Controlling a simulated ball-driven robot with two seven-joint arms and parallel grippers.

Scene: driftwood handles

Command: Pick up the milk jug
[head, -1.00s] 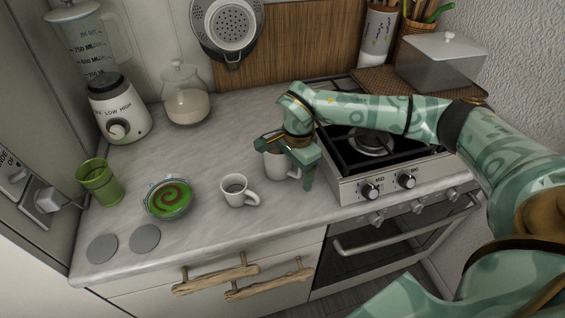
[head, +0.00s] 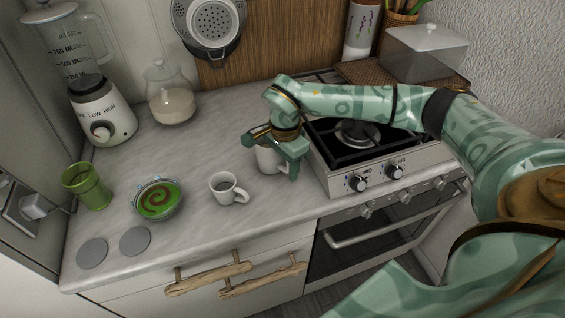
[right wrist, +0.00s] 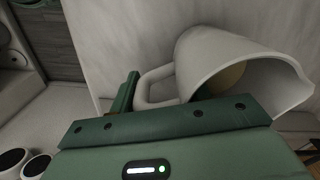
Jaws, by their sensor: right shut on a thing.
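The milk jug (head: 266,162) is a white vessel on the counter, just left of the stove and right of a white mug. My right gripper (head: 272,155) comes down over it and is shut on it, hiding much of its upper part in the head view. In the right wrist view the jug (right wrist: 225,65) shows its open mouth, a pouring lip at the right and a looped handle at the left. A green finger stands beside the handle. I cannot tell whether the jug's base touches the counter. My left gripper is not in view.
A white mug (head: 227,188) stands close to the left of the jug. A bowl of green content (head: 158,200), a green cup (head: 87,187), a blender (head: 103,112) and a glass jar (head: 170,98) are further left. The stove (head: 352,150) borders the right side. Counter behind the jug is clear.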

